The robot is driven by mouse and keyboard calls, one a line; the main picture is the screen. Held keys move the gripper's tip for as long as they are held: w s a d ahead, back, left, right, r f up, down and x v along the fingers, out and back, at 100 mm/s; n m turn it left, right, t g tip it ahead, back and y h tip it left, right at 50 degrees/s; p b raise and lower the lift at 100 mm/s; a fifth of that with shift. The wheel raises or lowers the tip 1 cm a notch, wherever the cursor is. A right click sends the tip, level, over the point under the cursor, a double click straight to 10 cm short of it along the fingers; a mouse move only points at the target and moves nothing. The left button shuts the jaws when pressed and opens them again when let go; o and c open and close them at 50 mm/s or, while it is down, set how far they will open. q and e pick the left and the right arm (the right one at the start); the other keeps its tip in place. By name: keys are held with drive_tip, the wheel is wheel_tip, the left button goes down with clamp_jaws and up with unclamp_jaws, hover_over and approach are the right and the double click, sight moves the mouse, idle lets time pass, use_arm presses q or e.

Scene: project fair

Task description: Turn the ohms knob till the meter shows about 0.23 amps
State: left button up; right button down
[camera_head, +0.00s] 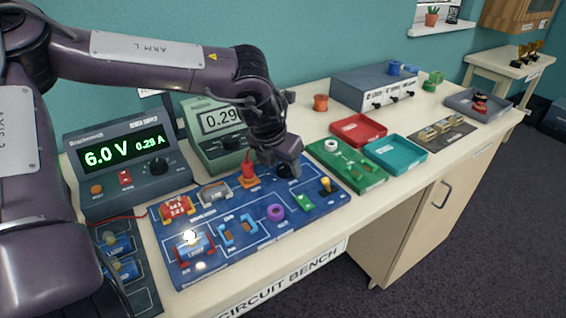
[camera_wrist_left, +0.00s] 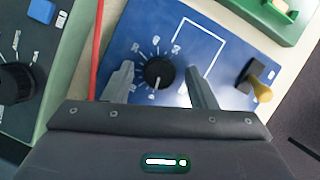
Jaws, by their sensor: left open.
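The black ohms knob (camera_wrist_left: 158,73) sits on the blue circuit board (camera_head: 240,205), with white dial marks around it. In the wrist view its white pointer line points down. My left gripper (camera_wrist_left: 160,88) is open, with one finger on each side of the knob; I cannot tell whether either finger touches it. In the head view my left gripper (camera_head: 283,168) is low over the board's far right part and largely hides the knob. The green meter (camera_head: 222,122) reads 0.29, its right side hidden by my arm. My right gripper is not in view.
The power supply (camera_head: 125,155) shows 6.0 V and 0.29 A. A lamp (camera_head: 189,237) glows on the board. A yellow-handled switch (camera_wrist_left: 259,80) stands right of the knob. A red wire (camera_wrist_left: 96,50) runs left of the gripper.

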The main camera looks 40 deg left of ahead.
use_arm(q)
drive_tip(key=c, duration=1)
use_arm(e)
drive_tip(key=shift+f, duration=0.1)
use_arm(q)
drive_tip(key=shift+f, duration=0.1)
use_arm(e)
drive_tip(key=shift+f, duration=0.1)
use_arm(q)
drive_tip(key=shift+m+b, duration=0.35)
drive_tip(key=shift+m, duration=0.05)
drive_tip(key=shift+a+m+h+b, duration=0.1)
drive_tip(key=shift+m+h+b, duration=0.3)
drive_tip(key=shift+m, duration=0.2)
drive_tip(key=shift+m+h+b, duration=0.35)
drive_tip(key=shift+m+h, duration=0.05)
drive_tip(key=shift+m, duration=0.6)
drive_tip(key=shift+a+m+g+h, duration=0.1)
drive_tip(key=shift+m+g+h, duration=0.25)
drive_tip(key=shift+m, duration=0.75)
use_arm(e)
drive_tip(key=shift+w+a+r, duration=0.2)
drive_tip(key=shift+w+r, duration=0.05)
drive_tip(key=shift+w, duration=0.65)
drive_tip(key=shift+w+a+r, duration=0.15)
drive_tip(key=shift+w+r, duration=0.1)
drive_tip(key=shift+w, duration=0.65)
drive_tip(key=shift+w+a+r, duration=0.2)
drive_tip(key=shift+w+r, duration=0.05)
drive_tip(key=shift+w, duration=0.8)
